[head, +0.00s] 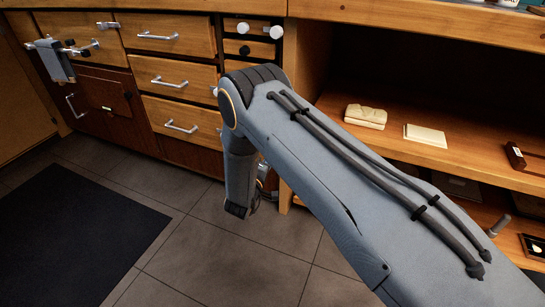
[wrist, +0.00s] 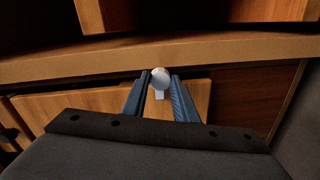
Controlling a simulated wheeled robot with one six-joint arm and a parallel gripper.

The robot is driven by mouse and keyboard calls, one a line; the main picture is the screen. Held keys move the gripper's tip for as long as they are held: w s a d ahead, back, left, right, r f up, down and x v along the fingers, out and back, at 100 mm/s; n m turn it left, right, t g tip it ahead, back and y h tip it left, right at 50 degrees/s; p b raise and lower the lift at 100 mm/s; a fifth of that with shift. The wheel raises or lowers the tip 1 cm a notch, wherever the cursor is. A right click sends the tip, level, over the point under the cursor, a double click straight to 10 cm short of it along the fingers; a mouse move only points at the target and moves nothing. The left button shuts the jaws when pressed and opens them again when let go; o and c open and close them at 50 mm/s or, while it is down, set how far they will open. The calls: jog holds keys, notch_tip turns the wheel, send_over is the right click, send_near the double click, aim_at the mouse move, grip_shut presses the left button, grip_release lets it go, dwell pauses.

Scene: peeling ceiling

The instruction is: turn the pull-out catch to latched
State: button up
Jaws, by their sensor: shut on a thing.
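In the wrist view, a small pale round knob on a short stem, which looks like the pull-out catch (wrist: 160,79), sits in front of a wooden panel under a ledge. My gripper (wrist: 161,75) has its two blue fingers on either side of the knob, shut on it. Contact at the fingertips is hard to make out at this size. In the head view my arm hides the knob and nearly all of the gripper. The catch's turned position cannot be read.
An open shelf (head: 465,150) at the right holds a cream block (head: 365,116) and a pale flat box (head: 425,135). A dark mat (head: 75,235) lies on the tiled floor, which is otherwise clear.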

jog(key=shift+n, duration=0.5)
jog(key=o, duration=1.1)
jog(key=shift+a, duration=0.1)
jog(key=shift+c, duration=0.2)
jog(key=shift+s, duration=0.1)
jog(key=p+v, duration=0.1)
jog(key=v, duration=0.6)
jog(key=shift+s+p, duration=0.3)
jog(key=shift+p, duration=0.1)
jog(key=shift+a, duration=0.2)
